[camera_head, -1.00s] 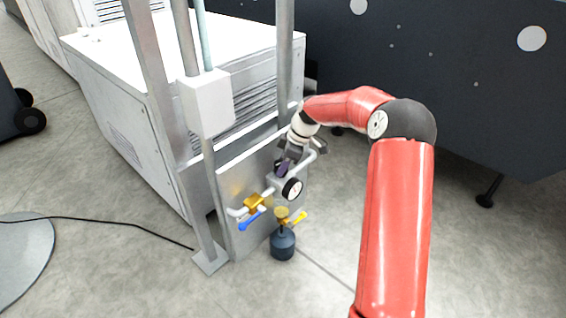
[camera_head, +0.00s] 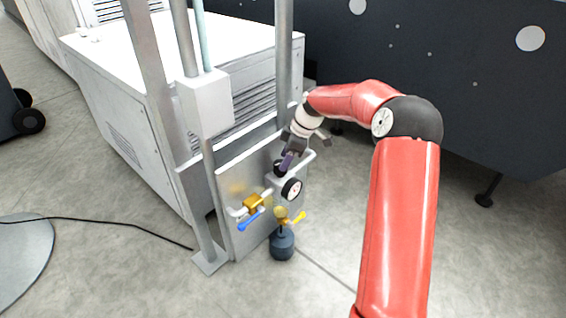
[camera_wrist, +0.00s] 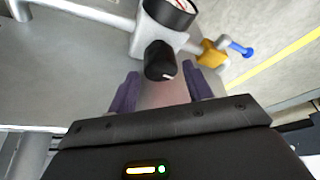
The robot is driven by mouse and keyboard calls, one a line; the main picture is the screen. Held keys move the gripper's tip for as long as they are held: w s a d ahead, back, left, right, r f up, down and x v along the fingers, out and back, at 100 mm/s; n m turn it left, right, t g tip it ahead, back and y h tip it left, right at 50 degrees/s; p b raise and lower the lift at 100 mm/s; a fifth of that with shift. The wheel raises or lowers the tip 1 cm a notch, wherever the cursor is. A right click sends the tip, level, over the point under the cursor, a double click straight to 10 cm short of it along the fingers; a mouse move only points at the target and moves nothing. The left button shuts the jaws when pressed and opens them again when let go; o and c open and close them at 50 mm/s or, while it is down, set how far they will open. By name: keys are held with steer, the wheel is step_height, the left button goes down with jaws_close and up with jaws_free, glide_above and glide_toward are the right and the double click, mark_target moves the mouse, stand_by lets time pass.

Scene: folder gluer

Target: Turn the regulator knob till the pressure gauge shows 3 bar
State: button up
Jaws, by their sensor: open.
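The regulator knob (camera_wrist: 161,61) is black with a pale mark and sits on the grey regulator body in the wrist view. In the head view the knob (camera_head: 279,166) shows dark on top of the regulator. The pressure gauge (camera_head: 291,189) is round with a black rim; it also shows at the top of the wrist view (camera_wrist: 175,10), cut off, and its reading is not legible. My gripper (camera_wrist: 161,82) is open, its purple fingers apart on either side and just short of the knob. In the head view my gripper (camera_head: 288,160) is beside the knob.
A brass valve with a blue lever (camera_head: 249,221) is left of the gauge, and one with a yellow lever (camera_head: 298,219) is below it, above a dark bowl (camera_head: 282,245). A grey panel (camera_head: 236,190) backs them. A post (camera_head: 285,60) stands behind my gripper.

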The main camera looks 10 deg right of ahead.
mark_target(277, 164)
steer(key=v, duration=0.5)
steer(key=shift+f, duration=0.1)
steer(key=m+b, duration=0.1)
steer(key=m, duration=0.1)
steer(key=a+f+m+h+b, duration=0.1)
steer(key=a+m+t+b, duration=0.1)
steer(key=m+b, duration=0.1)
steer(key=shift+s+f+m+h, duration=0.2)
steer(key=shift+s+m+h, duration=0.1)
steer(key=shift+s+h, duration=0.1)
steer(key=f+m+b, duration=0.1)
steer(key=f+m, duration=0.1)
steer(key=w+a+f+m+t+h+b, duration=0.1)
steer(key=f+m+b, duration=0.1)
steer(key=m, duration=0.1)
steer(key=f+m+t+h+b, duration=0.1)
steer(key=f+m+b, duration=0.1)
steer(key=m, duration=0.1)
steer(key=shift+w+a, duration=0.2)
steer(key=shift+w, duration=0.2)
